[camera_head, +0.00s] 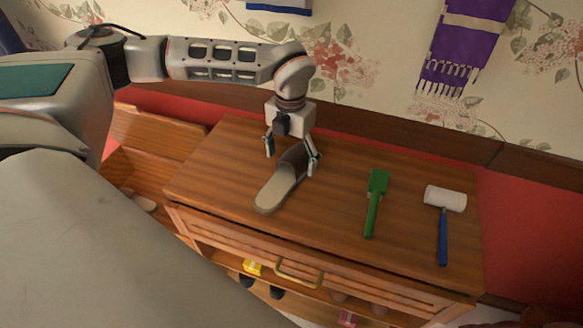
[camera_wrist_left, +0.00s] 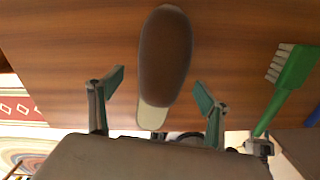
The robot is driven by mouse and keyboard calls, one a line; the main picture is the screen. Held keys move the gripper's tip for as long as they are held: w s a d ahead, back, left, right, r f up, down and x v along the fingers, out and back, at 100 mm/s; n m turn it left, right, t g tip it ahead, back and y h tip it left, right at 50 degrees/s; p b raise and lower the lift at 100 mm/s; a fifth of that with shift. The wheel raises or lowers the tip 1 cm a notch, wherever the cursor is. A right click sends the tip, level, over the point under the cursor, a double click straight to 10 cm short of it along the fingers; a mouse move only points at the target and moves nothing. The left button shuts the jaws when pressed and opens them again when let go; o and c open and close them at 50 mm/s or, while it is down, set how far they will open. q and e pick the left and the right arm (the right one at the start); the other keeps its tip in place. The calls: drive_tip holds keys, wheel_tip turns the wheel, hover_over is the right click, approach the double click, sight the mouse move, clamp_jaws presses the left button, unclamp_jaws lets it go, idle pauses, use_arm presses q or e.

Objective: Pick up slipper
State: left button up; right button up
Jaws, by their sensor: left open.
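The slipper (camera_head: 281,186) lies on the wooden cabinet top, with a pale sole and a brown upper. In the head view its toe points to the back, toward the wall. My left gripper (camera_head: 291,162) is open, with its fingers on either side of the slipper's upper. In the left wrist view the slipper (camera_wrist_left: 165,60) runs between and beyond the two open fingers (camera_wrist_left: 160,90), with visible gaps on both sides. Neither finger is seen gripping it.
The cabinet top (camera_head: 215,180) also holds a green brush (camera_head: 375,195) and a white-headed mallet with a blue handle (camera_head: 444,215), both right of the slipper. The brush also shows in the left wrist view (camera_wrist_left: 292,70). A purple scarf (camera_head: 462,45) hangs on the wall behind.

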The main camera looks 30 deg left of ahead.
use_arm(q)
drive_tip(key=shift+f, duration=1.35)
drive_tip(key=c, duration=1.3)
drive_tip(key=shift+o, duration=0.2)
